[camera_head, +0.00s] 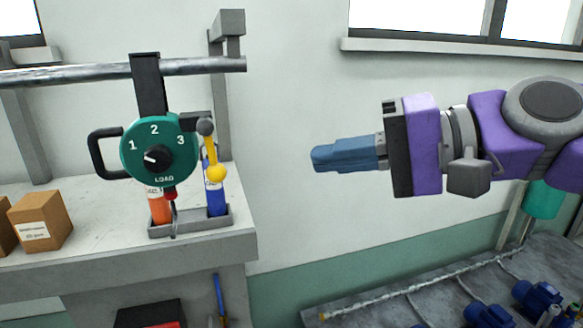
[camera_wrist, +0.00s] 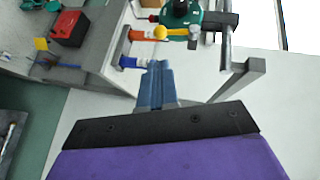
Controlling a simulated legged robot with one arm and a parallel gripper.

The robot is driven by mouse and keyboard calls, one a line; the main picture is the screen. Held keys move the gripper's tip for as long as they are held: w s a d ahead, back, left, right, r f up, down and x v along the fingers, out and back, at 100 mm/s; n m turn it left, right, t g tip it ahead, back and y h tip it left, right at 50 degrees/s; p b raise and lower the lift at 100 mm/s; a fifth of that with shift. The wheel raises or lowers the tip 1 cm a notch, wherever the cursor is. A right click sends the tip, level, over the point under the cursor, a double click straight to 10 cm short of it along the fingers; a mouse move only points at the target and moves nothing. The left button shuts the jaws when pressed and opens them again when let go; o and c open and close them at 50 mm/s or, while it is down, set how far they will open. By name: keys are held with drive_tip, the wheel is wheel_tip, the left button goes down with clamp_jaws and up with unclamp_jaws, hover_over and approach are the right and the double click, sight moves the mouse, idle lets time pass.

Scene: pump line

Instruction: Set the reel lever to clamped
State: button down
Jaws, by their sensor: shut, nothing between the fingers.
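A green round reel (camera_head: 152,165) with numbers 1, 2, 3, the word LOAD and a black knob hangs by a black bracket from a metal rail. On its right side is the lever (camera_head: 211,150), with a grey ball at its upper end and a yellow ball at its lower end; it points down. In the wrist view the reel (camera_wrist: 180,12) is at the top edge and the yellow ball (camera_wrist: 160,32) is just beyond my fingertips. My gripper (camera_head: 314,158) is shut and empty, to the right of the lever and apart from it. It also shows in the wrist view (camera_wrist: 157,65).
The metal rail (camera_head: 80,74) runs above a workbench (camera_head: 110,235). A grey tray (camera_head: 192,226) under the reel holds an orange bottle (camera_head: 159,208) and a blue bottle (camera_head: 215,198). A brown box (camera_head: 40,220) stands at left. Clear wall lies between the lever and my gripper.

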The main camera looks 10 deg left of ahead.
drive_tip(key=shift+d+r, duration=0.35)
drive_tip(key=shift+d, duration=0.15)
drive_tip(key=shift+d, duration=0.1)
drive_tip(key=s+f+h+b, duration=0.3)
drive_tip(key=f+b, duration=0.1)
drive_tip(key=f, duration=0.8)
drive_tip(key=s+f+h+b, duration=0.25)
drive_tip(key=f+b, duration=0.25)
drive_tip(key=f, duration=0.7)
drive_tip(key=s+f+h+b, duration=0.2)
drive_tip(key=f+h+b, duration=0.2)
drive_tip(key=f, duration=0.8)
drive_tip(key=s+d+f+g+h+b, duration=0.1)
drive_tip(key=s+d+f+h+b, duration=0.1)
drive_tip(key=d+f, duration=0.3)
drive_tip(key=s+d+f+m+h+b, duration=0.1)
drive_tip(key=s+d+f+b, duration=0.2)
drive_tip(key=f, duration=0.9)
drive_tip(key=s+d+f+g+h+b, duration=0.1)
drive_tip(key=s+d+f+h+b, duration=0.1)
drive_tip(key=s+d+f, duration=0.3)
wheel_tip(320, 180, down, 5)
drive_tip(key=d+b, duration=0.1)
drive_tip(key=d, duration=0.1)
drive_tip(key=shift+s+d+r+g+h, duration=0.2)
drive_tip(key=shift+s+d+g+h, duration=0.1)
drive_tip(key=shift+s+h, duration=0.1)
